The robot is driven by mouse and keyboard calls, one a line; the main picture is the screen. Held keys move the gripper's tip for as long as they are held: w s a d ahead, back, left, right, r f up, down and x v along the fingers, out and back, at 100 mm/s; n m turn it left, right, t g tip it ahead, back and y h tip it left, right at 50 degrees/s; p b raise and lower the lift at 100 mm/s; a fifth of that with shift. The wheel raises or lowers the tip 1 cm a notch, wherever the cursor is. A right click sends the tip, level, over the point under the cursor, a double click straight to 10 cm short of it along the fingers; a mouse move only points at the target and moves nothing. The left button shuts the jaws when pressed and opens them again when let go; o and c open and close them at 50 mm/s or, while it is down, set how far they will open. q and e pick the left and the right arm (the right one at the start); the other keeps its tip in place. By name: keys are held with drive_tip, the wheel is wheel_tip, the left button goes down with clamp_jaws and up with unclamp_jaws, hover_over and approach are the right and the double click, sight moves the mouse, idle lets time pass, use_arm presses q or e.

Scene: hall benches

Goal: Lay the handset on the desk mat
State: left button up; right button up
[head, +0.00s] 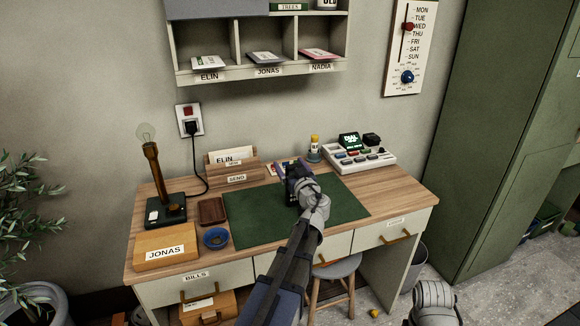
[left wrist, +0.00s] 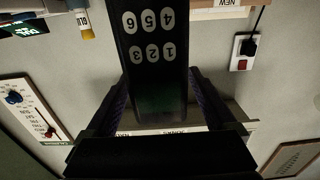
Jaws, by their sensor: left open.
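The handset (left wrist: 150,65) is dark with pale round number keys. In the left wrist view it stands between the two fingers of my left gripper (left wrist: 158,110), its keypad facing the camera and upside down in the picture. In the head view my left gripper (head: 293,172) is over the far middle part of the green desk mat (head: 250,212). It is open, with the handset between its jaws. My wrist hides part of the handset there, and I cannot tell whether it touches the mat. My right gripper's fingers are out of sight.
The mat's left part is bare.

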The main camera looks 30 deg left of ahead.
use_arm(q)
drive_tip(key=v, duration=1.2)
drive_tip(key=shift+r, duration=0.15)
